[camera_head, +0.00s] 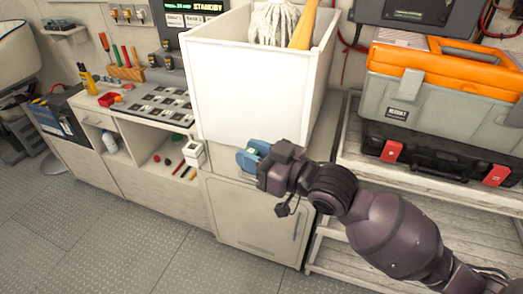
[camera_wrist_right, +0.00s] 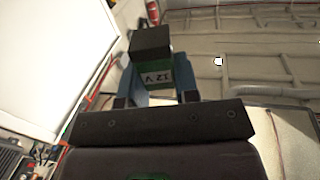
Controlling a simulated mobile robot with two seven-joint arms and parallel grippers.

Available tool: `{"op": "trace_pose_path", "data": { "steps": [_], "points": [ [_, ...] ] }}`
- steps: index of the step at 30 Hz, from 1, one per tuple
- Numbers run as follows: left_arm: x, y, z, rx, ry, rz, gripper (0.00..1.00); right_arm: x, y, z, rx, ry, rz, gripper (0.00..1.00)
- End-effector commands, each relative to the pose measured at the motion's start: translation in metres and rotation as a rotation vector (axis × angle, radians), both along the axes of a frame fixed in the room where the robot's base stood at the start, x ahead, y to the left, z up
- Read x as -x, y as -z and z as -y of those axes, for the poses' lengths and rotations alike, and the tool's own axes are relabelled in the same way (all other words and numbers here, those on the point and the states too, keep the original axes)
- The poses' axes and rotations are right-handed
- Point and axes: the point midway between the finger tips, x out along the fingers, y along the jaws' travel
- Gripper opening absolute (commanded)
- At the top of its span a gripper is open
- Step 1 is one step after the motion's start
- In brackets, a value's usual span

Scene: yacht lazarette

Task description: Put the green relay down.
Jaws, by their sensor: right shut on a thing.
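The green relay (camera_wrist_right: 155,72) sits between the blue fingers of my right gripper (camera_wrist_right: 158,85) in the right wrist view. It has a black end, a green band and a white label reading 12 V, which appears upside down. In the head view my right gripper (camera_head: 252,156) is shut on it, in front of the lower part of the white bin and over the cabinet's front top edge. There the relay is mostly hidden by the fingers. I cannot tell whether it touches anything below. My left gripper is not in view.
A tall white bin (camera_head: 250,85) holding a mop head stands on the cabinet (camera_head: 255,220) just behind the gripper. A tray with dark slots (camera_head: 160,103) lies on the counter to the left.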

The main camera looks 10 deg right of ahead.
Motion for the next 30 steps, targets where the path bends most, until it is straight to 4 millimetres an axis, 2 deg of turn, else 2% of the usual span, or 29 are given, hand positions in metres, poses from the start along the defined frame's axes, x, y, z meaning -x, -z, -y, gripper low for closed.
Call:
{"op": "trace_pose_path", "data": {
  "steps": [9,16,24,30],
  "points": [
    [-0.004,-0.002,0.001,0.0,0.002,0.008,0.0,-0.02,0.022,-0.015,0.006,-0.152,0.001,0.06],
    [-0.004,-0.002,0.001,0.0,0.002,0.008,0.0,-0.025,0.03,-0.024,0.002,-0.219,0.002,0.06],
    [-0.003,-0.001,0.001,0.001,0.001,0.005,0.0,-0.028,0.034,-0.025,-0.001,-0.239,-0.001,0.06],
    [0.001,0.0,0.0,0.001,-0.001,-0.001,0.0,-0.023,0.028,-0.024,-0.008,-0.21,-0.002,0.06]
  ]
}}
